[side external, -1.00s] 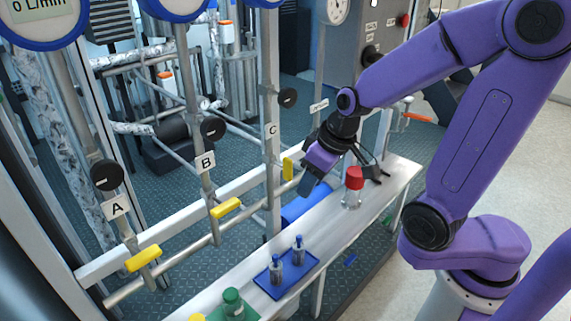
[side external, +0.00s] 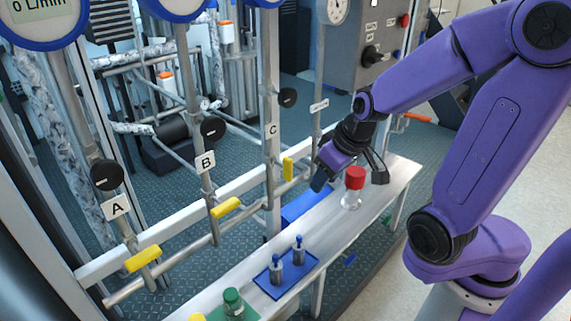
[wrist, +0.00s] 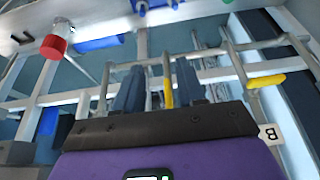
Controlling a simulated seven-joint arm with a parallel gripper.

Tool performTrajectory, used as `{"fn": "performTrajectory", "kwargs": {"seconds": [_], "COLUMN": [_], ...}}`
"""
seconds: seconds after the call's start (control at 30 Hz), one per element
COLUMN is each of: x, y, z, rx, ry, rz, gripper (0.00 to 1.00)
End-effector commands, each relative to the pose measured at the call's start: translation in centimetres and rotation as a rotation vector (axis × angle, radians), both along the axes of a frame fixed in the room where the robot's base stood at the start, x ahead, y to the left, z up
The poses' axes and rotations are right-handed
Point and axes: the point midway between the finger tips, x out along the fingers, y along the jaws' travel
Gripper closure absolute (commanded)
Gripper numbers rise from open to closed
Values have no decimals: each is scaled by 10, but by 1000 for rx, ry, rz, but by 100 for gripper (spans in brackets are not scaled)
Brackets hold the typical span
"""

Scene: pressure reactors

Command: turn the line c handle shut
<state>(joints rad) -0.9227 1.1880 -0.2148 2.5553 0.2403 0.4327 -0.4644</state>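The line C handle (side external: 288,168) is a yellow lever below the C label (side external: 272,130).
The yellow B handle (side external: 226,208) and A handle (side external: 143,258) lie along the pipe to the left. A red-capped bottle (side external: 353,188) stands on the bench close to my gripper. A blue tray (side external: 262,283) with two small bottles and a green bottle (side external: 233,303) stand nearer.

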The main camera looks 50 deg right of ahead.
Motion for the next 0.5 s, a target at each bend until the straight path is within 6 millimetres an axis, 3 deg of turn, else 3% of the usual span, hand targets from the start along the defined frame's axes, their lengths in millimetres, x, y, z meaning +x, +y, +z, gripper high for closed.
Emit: {"fn": "performTrajectory", "kwargs": {"seconds": [0.5], "x": [29], "y": [-1], "z": [0], "rx": [0], "ry": [1], "rz": [2], "gripper": [61]}}
